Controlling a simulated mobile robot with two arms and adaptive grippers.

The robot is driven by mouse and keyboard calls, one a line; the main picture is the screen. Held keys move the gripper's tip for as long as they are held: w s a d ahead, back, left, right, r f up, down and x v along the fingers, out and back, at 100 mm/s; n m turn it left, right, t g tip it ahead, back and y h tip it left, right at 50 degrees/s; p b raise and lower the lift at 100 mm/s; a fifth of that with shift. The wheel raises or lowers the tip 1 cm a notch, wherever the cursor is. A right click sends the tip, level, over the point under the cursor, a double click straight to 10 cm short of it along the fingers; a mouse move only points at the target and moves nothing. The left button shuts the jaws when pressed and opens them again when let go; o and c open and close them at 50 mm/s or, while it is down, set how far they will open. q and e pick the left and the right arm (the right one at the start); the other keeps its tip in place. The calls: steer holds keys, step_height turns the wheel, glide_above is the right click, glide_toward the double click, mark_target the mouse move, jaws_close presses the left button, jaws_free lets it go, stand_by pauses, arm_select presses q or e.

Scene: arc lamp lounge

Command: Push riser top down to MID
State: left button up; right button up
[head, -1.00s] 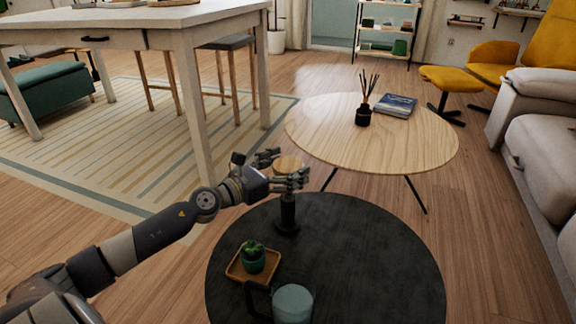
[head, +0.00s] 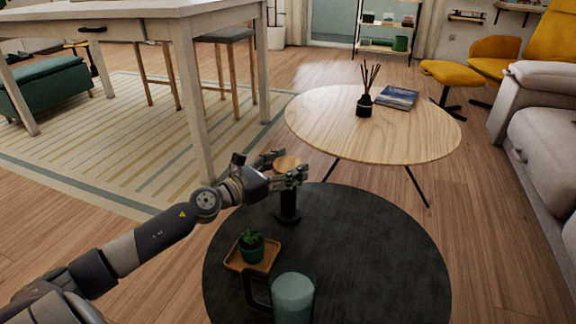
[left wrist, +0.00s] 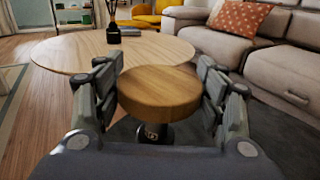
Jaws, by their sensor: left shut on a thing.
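The riser stands on the round black table, with a round wooden top (head: 287,163) on a black post and base (head: 288,208). In the left wrist view the top (left wrist: 160,92) fills the space between the fingers, and a small pale mark shows on the dark part below it. My left gripper (head: 290,166) is shut on the riser top, with fingers on both sides of its rim. Its fingers also flank the top in the left wrist view (left wrist: 162,84). I cannot read any MID mark. My right gripper is not in view.
The black table (head: 385,255) also holds a small plant (head: 250,245) on a wooden tray (head: 236,262) and a teal mug (head: 293,298) near the riser. A pale wooden table (head: 335,125) stands behind. The black table's right side is clear.

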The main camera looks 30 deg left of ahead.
arm_select(q)
steer(key=o, duration=1.5)
steer(key=shift+o, duration=0.2)
steer(key=shift+s, duration=0.1)
steer(key=shift+s+a+f, duration=0.1)
steer(key=shift+s+a, duration=0.1)
steer(key=shift+s, duration=0.45)
steer(key=v, duration=1)
steer(key=shift+s, duration=0.2)
steer(key=shift+a, duration=0.1)
